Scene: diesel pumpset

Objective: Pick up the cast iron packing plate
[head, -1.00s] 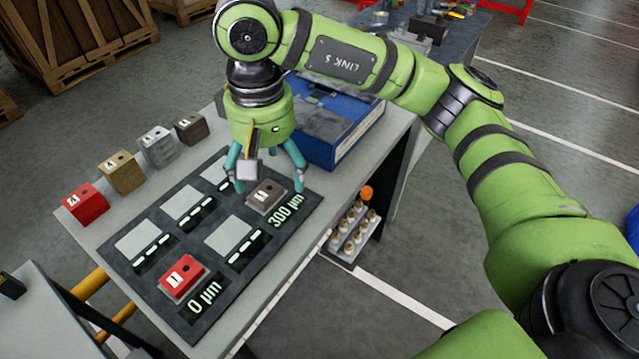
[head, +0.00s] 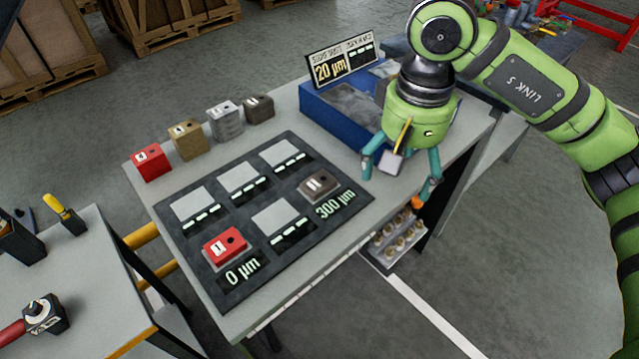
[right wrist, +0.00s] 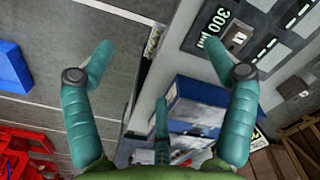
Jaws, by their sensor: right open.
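Two dark grey-brown blocks could be the cast iron packing plate; I cannot tell which is meant. One dark block (head: 320,183), marked II, sits on the dark mat beside the 300 µm label. The other dark block (head: 258,108) stands at the right end of the back row. The right wrist view also shows the dark block on the mat (right wrist: 237,38). My right gripper (head: 402,178) is open and empty, to the right of the mat, over the table's edge in front of the blue bin. Its spread fingers show in the wrist view (right wrist: 160,65). My left gripper is out of view.
Red, brass and light grey blocks (head: 225,120) stand behind. A blue bin (head: 330,118) with a 20 µm display stands right. A rack (head: 397,243) sits below the edge.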

